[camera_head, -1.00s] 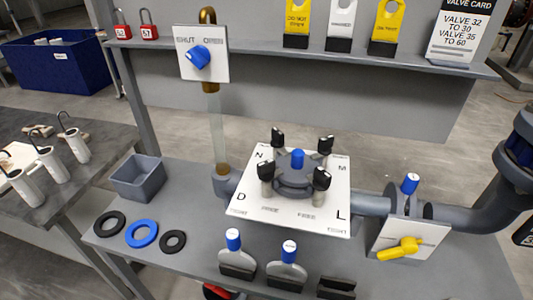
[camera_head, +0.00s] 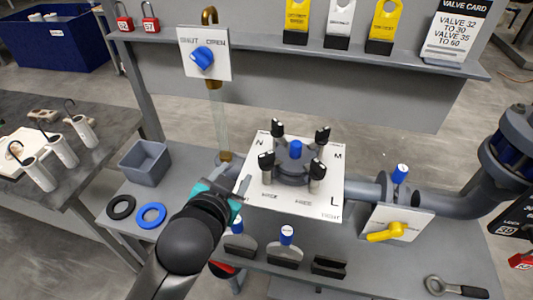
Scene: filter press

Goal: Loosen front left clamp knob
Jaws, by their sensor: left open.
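The filter press (camera_head: 293,170) sits on a white plate (camera_head: 320,203) marked N, M and L, with a blue knob (camera_head: 295,149) on top. Several black clamp knobs stand around it. The front left clamp knob (camera_head: 266,161) is upright on its post. The front right clamp knob (camera_head: 317,168) is to its right. My left gripper (camera_head: 241,192), with teal parts, comes in from the lower left. Its open fingers are left of and below the front left knob, apart from it, over the plate's left edge. The gripper hides the plate's D corner. My right gripper is out of view.
A yellow-handled valve (camera_head: 388,233) and a grey pipe (camera_head: 455,206) stand to the right. A grey bin (camera_head: 145,162) and a blue ring (camera_head: 151,215) lie on the left. A shelf (camera_head: 265,42) runs behind.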

